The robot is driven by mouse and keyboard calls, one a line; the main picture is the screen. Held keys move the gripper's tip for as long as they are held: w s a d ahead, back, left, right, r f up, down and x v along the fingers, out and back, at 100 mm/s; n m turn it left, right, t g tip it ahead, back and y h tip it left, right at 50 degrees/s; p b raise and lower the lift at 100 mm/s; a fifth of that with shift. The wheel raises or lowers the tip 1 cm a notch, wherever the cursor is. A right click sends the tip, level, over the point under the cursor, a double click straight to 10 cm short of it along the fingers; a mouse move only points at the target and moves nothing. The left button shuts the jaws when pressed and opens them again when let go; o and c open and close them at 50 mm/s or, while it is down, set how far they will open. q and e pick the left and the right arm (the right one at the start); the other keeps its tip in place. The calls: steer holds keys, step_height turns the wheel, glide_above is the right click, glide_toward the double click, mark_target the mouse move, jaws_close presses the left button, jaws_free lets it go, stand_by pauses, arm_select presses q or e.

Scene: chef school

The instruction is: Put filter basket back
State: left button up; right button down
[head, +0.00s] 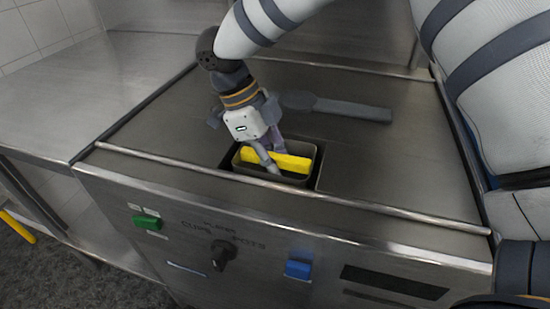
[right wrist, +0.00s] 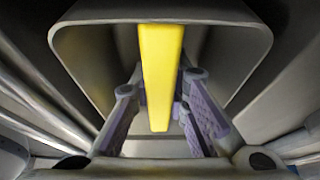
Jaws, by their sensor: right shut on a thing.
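The filter basket (head: 240,158) is a grey box with rounded corners, sitting in a square opening in the steel machine top in the head view. A yellow bar (head: 290,163) spans it and looks like its handle. My right gripper (head: 272,160) reaches down into the basket from above and is shut on the yellow bar. In the right wrist view, the fingers (right wrist: 160,115) stand on both sides of the yellow bar (right wrist: 160,70), inside the grey walls of the basket (right wrist: 85,60). The basket's bottom is hidden in the head view. My left gripper is not in view.
A dark grey flat spout-like piece (head: 340,107) lies over the machine top behind the opening. The front panel has a green switch (head: 146,222), a black knob (head: 222,254) and a blue switch (head: 298,269). A bare steel counter (head: 80,95) stands to the left.

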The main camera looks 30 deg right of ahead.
steer(key=c, duration=1.5)
jaws_free()
steer(key=shift+o, duration=0.2)
steer(key=v, duration=1.2)
